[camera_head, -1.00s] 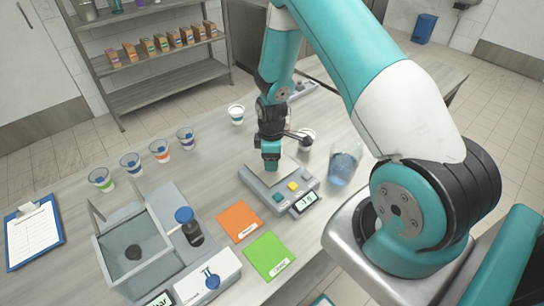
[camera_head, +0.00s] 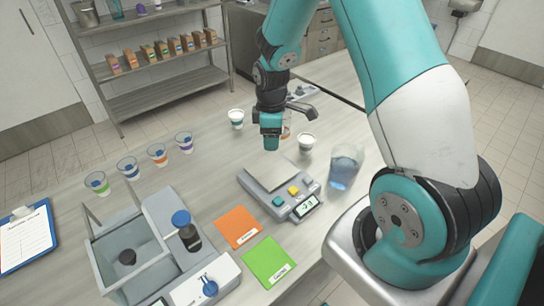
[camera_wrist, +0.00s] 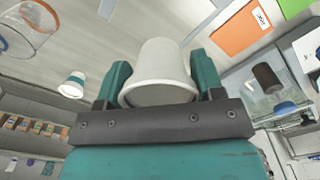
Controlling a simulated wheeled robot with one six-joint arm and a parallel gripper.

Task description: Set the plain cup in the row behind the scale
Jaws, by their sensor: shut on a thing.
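My gripper (camera_wrist: 162,85) is shut on a plain white cup (camera_wrist: 160,62), with a teal finger on each side of it. In the head view my gripper (camera_head: 271,138) is above the back edge of the grey scale (camera_head: 262,190), and the held cup is hidden there. Behind the scale stand a white cup with a teal band (camera_head: 236,121), a partly hidden cup with an orange band (camera_head: 287,132) and another white cup (camera_head: 306,142). The banded white cup also shows in the wrist view (camera_wrist: 72,86).
A clear jug of blue liquid (camera_head: 344,168) stands right of the white cup. Orange (camera_head: 238,226) and green (camera_head: 268,262) cards lie in front of the scale. Several banded clear cups (camera_head: 157,153) stand at left, near a grey dispenser (camera_head: 165,215).

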